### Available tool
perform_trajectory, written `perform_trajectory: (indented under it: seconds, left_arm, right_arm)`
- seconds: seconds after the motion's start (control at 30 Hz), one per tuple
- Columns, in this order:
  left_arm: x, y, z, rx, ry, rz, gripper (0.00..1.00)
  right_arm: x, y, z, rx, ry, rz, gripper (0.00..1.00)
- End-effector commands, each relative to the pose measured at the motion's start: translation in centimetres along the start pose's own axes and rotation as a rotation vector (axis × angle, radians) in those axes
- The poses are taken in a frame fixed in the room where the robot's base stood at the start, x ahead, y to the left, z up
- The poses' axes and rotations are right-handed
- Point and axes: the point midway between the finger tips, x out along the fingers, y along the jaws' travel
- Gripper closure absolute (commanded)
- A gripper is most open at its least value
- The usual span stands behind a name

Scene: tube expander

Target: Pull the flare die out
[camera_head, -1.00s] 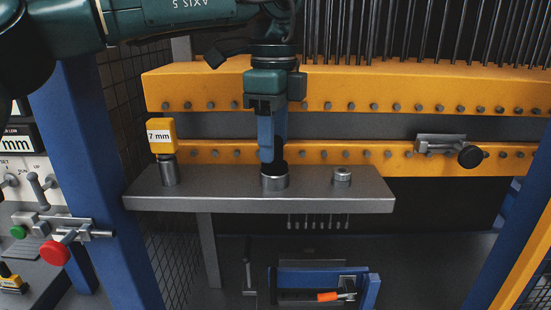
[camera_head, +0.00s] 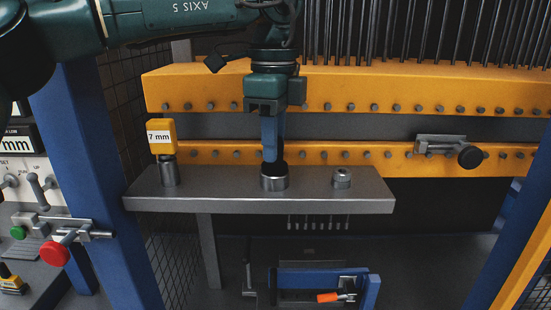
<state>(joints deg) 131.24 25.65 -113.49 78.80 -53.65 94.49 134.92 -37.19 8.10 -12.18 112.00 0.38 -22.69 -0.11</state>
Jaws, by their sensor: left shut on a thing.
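A grey metal shelf (camera_head: 225,197) carries a row of steel holders. In the middle holder (camera_head: 274,183) stands a dark piece (camera_head: 281,168), likely the flare die, mostly hidden by my fingers. My left gripper (camera_head: 271,158) points straight down over it, its blue fingers shut on the dark piece just above the holder's rim. At the left, a yellow block marked "7 mm" (camera_head: 161,126) stands upright on a steel holder (camera_head: 168,173). A short steel holder (camera_head: 342,179) stands at the right. My right gripper is out of view.
Yellow beams (camera_head: 430,91) with bolts run behind the shelf, with a clamp handle (camera_head: 469,157) at right. Blue posts (camera_head: 80,180) flank the bay. A control panel with a red knob (camera_head: 54,253) is at left. A blue frame (camera_head: 325,274) lies below.

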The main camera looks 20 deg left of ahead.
Motion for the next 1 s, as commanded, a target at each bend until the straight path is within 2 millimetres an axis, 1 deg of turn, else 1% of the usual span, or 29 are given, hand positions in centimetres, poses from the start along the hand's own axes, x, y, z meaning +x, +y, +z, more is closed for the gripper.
perform_trajectory:
  seconds: [0.37,1.0]
  left_arm:
    - [-0.1,0.0,0.0,0.000,0.000,-0.001,1.00]
    - [-1.1,0.0,0.0,0.000,0.000,-0.001,1.00]
  right_arm:
    - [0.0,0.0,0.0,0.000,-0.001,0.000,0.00]
    - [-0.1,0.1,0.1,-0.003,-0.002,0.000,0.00]
